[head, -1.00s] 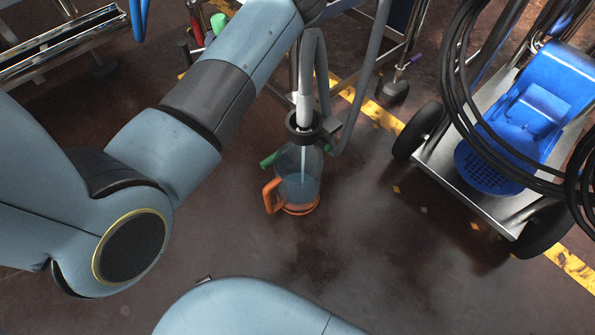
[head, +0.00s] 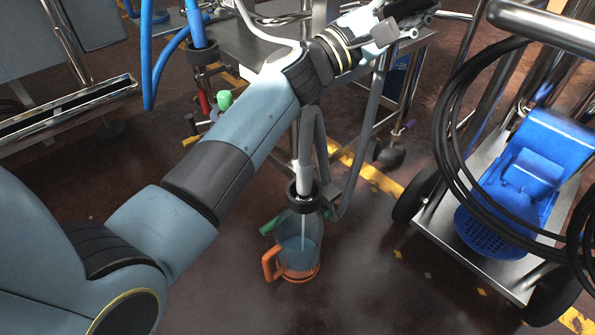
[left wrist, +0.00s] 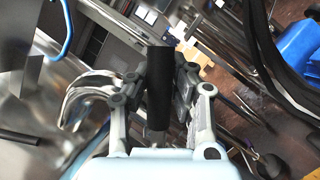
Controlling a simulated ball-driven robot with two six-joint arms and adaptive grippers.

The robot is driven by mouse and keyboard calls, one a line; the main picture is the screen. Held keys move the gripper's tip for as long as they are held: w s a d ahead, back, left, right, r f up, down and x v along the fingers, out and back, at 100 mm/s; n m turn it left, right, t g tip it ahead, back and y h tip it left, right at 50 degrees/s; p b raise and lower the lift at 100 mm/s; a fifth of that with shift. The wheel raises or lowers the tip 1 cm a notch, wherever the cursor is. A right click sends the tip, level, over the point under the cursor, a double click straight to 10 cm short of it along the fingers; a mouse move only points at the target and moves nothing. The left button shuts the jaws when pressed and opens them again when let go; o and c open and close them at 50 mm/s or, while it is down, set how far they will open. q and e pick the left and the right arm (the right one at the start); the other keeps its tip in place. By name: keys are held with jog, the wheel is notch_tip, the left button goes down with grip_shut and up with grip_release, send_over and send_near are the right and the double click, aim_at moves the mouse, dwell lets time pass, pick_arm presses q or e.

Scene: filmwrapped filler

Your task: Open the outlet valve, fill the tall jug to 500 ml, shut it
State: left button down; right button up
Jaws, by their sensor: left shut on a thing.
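The tall jug (head: 302,246), clear with an orange handle and base, stands upright on the floor. The grey outlet hose (head: 307,150) points down into its mouth through a dark collar. A pale stream runs down inside the jug, and bluish liquid fills its lower part. The volume marks are too small to read. My left gripper (head: 405,18) is at the top of the head view, above and beyond the jug. In the left wrist view its fingers (left wrist: 159,72) are shut on a black upright handle (left wrist: 158,100), seemingly the valve's lever. My right gripper is out of view.
A metal table (head: 245,45) is behind my arm. Floor (head: 390,290) in front and right of the jug is clear.

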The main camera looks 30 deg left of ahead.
pick_arm(q)
jog(key=f+m+g, duration=0.1)
jog(key=m, duration=0.1)
jog(key=f+m+g+p, duration=0.1)
jog(key=f+m, duration=0.1)
jog(key=m, duration=0.1)
jog(key=d+f+m+g+h+p, duration=0.1)
jog(key=m, duration=0.2)
jog(key=shift+s+f+g, duration=0.3)
jog(key=shift+g, duration=0.1)
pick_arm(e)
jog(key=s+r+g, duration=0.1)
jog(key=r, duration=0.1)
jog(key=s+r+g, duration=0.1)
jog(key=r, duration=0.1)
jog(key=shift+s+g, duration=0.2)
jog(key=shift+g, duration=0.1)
pick_arm(q)
jog(key=c, duration=1.1)
grip_release()
jog(key=shift+r, duration=0.1)
